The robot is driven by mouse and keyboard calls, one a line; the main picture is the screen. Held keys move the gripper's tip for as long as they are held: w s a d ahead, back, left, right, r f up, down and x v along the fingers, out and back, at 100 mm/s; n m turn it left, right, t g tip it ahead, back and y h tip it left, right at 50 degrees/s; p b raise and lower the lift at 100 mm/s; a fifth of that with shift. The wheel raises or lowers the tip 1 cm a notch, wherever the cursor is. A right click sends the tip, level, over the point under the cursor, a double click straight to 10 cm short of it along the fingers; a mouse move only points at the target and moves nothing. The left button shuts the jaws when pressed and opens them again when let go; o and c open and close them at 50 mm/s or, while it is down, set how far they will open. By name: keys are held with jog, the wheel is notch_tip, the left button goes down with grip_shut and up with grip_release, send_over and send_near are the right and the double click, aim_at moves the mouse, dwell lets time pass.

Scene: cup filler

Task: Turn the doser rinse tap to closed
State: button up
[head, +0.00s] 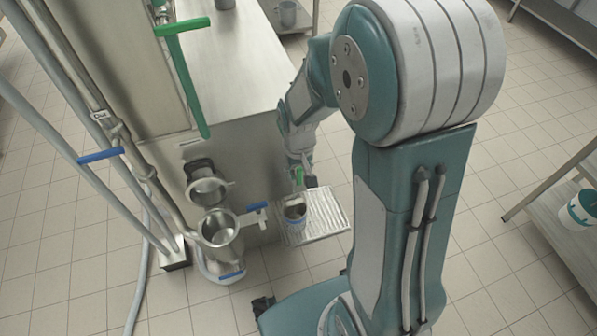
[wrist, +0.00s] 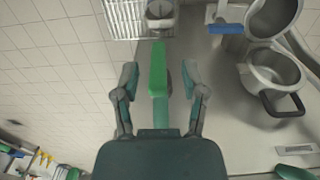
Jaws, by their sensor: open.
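A small green lever handle (head: 299,176) sits beside my gripper (head: 304,180) in the head view; it appears to be the rinse tap, but no readable label confirms this. In the wrist view the green lever (wrist: 158,70) lies lengthwise between the two fingers of my gripper (wrist: 160,78). The fingers are open, with a visible gap on each side of the lever. The tap's body and pipe are mostly hidden, so I cannot tell its valve position.
A metal cup (head: 294,211) stands on a ribbed drip tray (head: 325,212) just below. A long green lever (head: 187,80) and a blue pipe handle (head: 101,156) are farther left.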

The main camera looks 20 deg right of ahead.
jog(key=shift+a+f, duration=0.1)
jog(key=shift+f, duration=0.35)
jog(key=shift+d, duration=0.2)
jog(key=shift+c, duration=1)
grip_shut()
